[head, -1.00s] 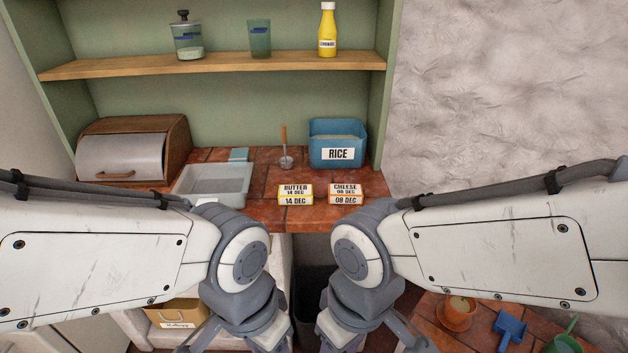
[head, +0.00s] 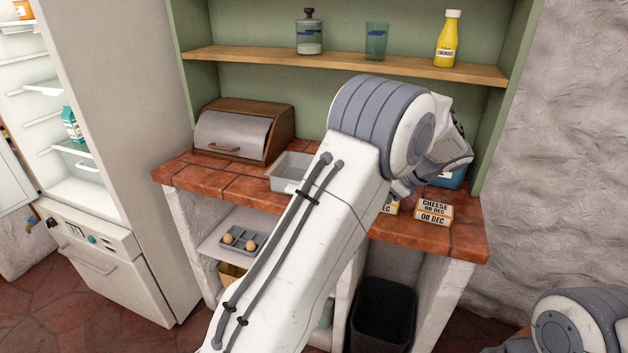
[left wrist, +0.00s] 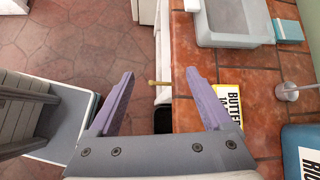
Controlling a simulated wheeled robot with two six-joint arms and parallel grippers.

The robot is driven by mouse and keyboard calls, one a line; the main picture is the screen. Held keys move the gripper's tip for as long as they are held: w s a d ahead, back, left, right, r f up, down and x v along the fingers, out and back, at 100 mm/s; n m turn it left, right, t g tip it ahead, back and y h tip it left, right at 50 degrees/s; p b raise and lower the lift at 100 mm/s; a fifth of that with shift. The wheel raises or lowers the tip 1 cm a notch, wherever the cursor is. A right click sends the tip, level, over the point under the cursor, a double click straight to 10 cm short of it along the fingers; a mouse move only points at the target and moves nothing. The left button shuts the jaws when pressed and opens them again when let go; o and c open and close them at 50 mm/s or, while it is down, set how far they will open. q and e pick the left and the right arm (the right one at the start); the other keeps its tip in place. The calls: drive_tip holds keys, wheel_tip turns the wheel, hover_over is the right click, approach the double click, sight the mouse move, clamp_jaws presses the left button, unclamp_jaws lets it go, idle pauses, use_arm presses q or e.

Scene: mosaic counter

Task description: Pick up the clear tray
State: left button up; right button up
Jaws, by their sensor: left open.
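The clear tray (head: 285,170), a pale, shallow, see-through tub, sits on the tiled counter right of the bread box. My left arm hides its right part in the head view. In the left wrist view the tray (left wrist: 237,38) lies at the top, cut off by the frame, apart from my gripper. My left gripper (left wrist: 159,75) is open, with nothing held between its fingers, near the counter's front edge beside the butter label block (left wrist: 231,100). In the head view it is mostly hidden behind the arm. My right gripper is out of view.
The bread box (head: 240,135) stands left of the tray. A cheese label block (head: 434,211) and the blue rice bin (head: 452,178) are to the right. An egg holder (head: 253,248) sits on the lower shelf. A fridge (head: 120,130) stands open at left; a dark bin (head: 385,315) is below.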

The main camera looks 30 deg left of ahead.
use_arm(q)
drive_tip(key=w+a+f+m+g+y, duration=0.1)
drive_tip(key=w+a+y, duration=0.15)
drive_tip(key=a, duration=0.45)
drive_tip(key=w+a+f+g+y, duration=0.1)
drive_tip(key=w+a+f, duration=0.15)
drive_tip(key=a, duration=0.45)
approach(288, 186)
drive_tip(key=shift+x, duration=0.75)
drive_tip(key=shift+p+x, duration=1)
drive_tip(key=shift+x, duration=2.15)
drive_tip(key=shift+d, duration=0.1)
clamp_jaws()
